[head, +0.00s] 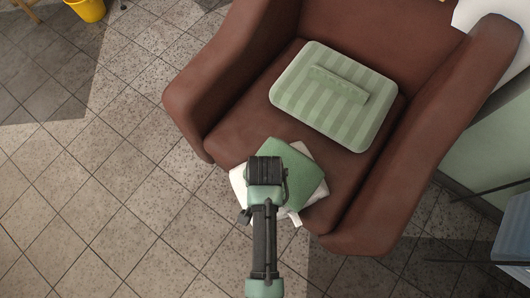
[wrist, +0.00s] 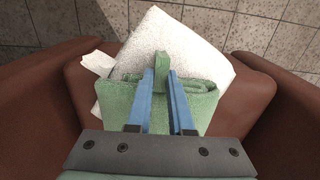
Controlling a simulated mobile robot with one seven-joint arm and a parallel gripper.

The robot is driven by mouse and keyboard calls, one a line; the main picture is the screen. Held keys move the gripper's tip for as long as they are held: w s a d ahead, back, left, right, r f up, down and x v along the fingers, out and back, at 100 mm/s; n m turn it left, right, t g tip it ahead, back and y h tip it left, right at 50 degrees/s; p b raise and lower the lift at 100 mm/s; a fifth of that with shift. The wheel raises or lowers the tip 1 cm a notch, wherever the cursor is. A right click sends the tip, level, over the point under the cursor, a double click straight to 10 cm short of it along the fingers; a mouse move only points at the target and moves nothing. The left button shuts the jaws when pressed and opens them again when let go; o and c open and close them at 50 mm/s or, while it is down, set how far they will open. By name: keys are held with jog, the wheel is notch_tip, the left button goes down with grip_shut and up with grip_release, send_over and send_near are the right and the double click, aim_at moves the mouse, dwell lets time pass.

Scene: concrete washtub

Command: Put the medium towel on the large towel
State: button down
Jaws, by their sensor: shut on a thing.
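A green folded towel (head: 302,172), apparently the medium one, is at the front edge of the armchair seat. It overlaps a white folded towel (head: 238,184), apparently the large one, whose corners show around it. In the wrist view my gripper (wrist: 162,88) has its blue fingers shut on a raised ridge of the green towel (wrist: 203,112). The white towel (wrist: 185,42) lies under and beyond it, turned at an angle. I cannot tell whether the green towel rests on the white one or hangs just above. My arm hides part of both towels in the head view.
The brown armchair (head: 225,80) has high arms on both sides. A striped green pad with a raised bar (head: 310,105) lies farther back on the seat. A yellow bucket (head: 88,8) stands far left. The tiled floor (head: 110,180) on the left is clear.

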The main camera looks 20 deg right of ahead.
jog(key=c, duration=0.8)
grip_release()
